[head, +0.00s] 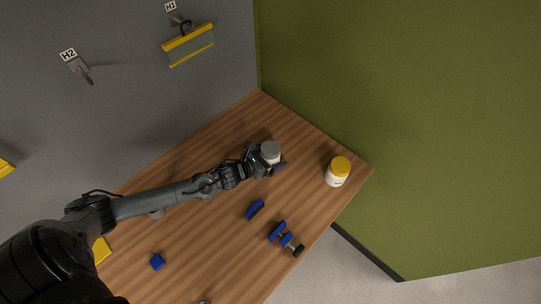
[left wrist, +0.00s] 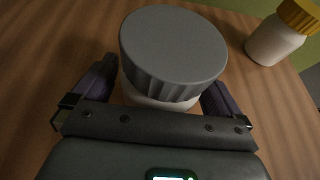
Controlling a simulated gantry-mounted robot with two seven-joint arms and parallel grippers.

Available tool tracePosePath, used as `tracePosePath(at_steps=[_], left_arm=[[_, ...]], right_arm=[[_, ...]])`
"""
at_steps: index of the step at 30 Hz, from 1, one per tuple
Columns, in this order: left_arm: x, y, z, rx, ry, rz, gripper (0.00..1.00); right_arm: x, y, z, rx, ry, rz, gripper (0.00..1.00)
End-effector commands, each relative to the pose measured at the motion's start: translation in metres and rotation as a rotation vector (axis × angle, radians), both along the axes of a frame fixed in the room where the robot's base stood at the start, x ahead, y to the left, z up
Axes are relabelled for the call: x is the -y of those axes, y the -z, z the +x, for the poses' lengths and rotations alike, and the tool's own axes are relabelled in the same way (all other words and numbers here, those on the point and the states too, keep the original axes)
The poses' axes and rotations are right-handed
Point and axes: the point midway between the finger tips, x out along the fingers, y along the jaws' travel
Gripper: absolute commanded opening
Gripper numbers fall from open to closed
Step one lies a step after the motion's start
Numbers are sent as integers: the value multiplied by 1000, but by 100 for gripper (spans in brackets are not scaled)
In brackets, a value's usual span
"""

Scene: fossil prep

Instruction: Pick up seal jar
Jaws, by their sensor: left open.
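A white jar with a grey ribbed lid (head: 270,147) stands upright on the wooden table; it also shows large in the left wrist view (left wrist: 172,48). A second white jar with a yellow lid (head: 338,171) stands to its right, near the table's right corner, and shows at the upper right of the left wrist view (left wrist: 275,38). No readable label tells me which is the seal jar. My left gripper (head: 265,161) is open, with its fingers on either side of the grey-lidded jar. Contact cannot be made out. My right gripper is not in view.
Blue pieces (head: 255,209) and a blue-and-black tool (head: 285,237) lie on the table (head: 215,245), with a blue block (head: 157,262) nearer the front. A green wall (head: 400,110) and a grey wall (head: 130,100) with hooks border the table. A yellow-edged item (head: 188,46) hangs at H1.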

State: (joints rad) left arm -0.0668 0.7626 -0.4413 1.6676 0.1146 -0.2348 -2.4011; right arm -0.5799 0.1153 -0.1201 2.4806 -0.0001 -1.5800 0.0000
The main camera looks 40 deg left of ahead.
Motion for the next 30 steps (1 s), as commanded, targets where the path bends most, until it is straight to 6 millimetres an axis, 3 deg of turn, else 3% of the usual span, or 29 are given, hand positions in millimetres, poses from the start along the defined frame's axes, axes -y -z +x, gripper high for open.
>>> tracePosePath(at_steps=[4, 18, 30], left_arm=[[0, 0, 0, 0, 0, 0, 100], [0, 0, 0, 0, 0, 0, 28], [0, -5, 0, 2, 0, 1, 27]], right_arm=[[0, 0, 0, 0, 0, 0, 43], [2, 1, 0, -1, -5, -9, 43], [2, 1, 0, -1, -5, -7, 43]])
